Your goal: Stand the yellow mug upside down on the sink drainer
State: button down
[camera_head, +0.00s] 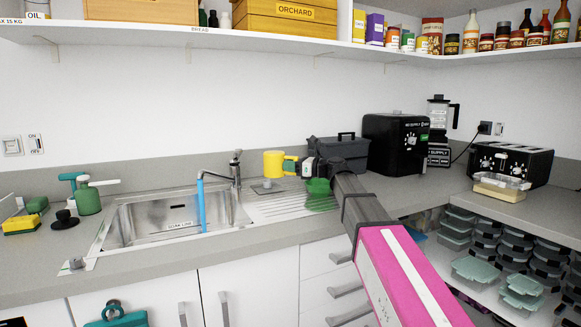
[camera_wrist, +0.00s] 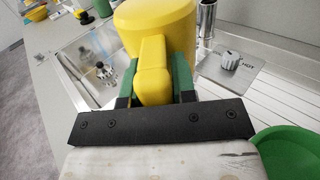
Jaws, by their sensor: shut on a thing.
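The yellow mug (camera_head: 273,163) is held above the drainer, near the tap. My gripper (camera_head: 291,166) is shut on its handle. In the wrist view, the green fingers (camera_wrist: 154,82) stand on both sides of the handle of the mug (camera_wrist: 155,25). No opening of the mug shows in either view, so I cannot tell which way up it is. The ribbed sink drainer (camera_head: 272,208) lies right of the basin. It also shows in the wrist view (camera_wrist: 270,98), below and to the right of the mug.
A green bowl (camera_head: 318,188) sits at the drainer's right end, close to my arm.

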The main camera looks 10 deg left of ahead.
jog(key=shift+f, duration=4.95)
jog(key=shift+f, duration=0.55)
jog(key=c, duration=0.8)
grip_release()
jog(key=shift+c, duration=0.2)
